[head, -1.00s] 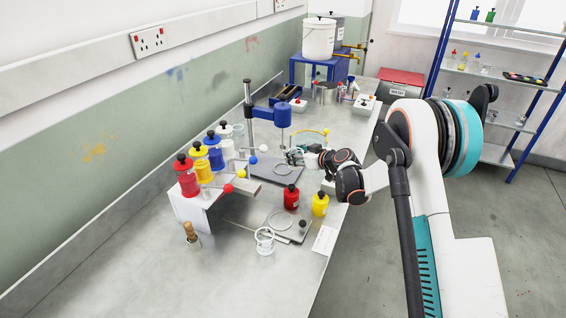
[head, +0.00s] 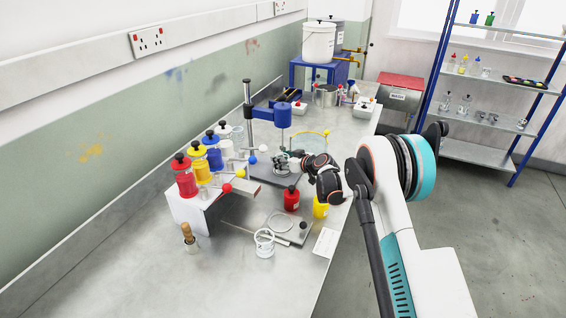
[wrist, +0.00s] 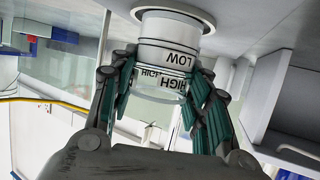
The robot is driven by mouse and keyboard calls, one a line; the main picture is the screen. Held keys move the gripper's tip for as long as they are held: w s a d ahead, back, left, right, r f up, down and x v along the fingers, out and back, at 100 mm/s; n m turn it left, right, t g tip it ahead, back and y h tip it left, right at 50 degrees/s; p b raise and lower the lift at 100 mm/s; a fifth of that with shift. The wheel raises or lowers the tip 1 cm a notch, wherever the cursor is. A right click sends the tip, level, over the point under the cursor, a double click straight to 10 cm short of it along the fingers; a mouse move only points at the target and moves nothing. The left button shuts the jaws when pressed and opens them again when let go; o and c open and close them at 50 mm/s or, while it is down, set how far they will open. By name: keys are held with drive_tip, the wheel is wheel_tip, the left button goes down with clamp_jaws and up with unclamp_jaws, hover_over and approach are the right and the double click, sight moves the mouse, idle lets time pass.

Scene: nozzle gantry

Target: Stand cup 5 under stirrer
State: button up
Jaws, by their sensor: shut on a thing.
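My gripper (head: 281,160) is at the stirrer, low over its grey base plate (head: 288,175). The stirrer has a blue motor head (head: 283,117) on an upright post, with a thin shaft hanging down. In the wrist view my gripper (wrist: 163,72) is shut on a clear cup (wrist: 168,55) with LOW and HIGH marks, shown upside down. The cup's base end is at a pale round disc (wrist: 203,17); I cannot tell whether it touches. No cup number is readable. In the head view the cup is mostly hidden by my fingers.
Coloured bottles (head: 186,180) line a raised shelf at left. A clear round dish (head: 312,142) is behind. The front bench is mostly free.

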drive_tip(key=shift+f, duration=0.2)
drive_tip(key=o, duration=1.2)
drive_tip(key=shift+r, duration=0.1)
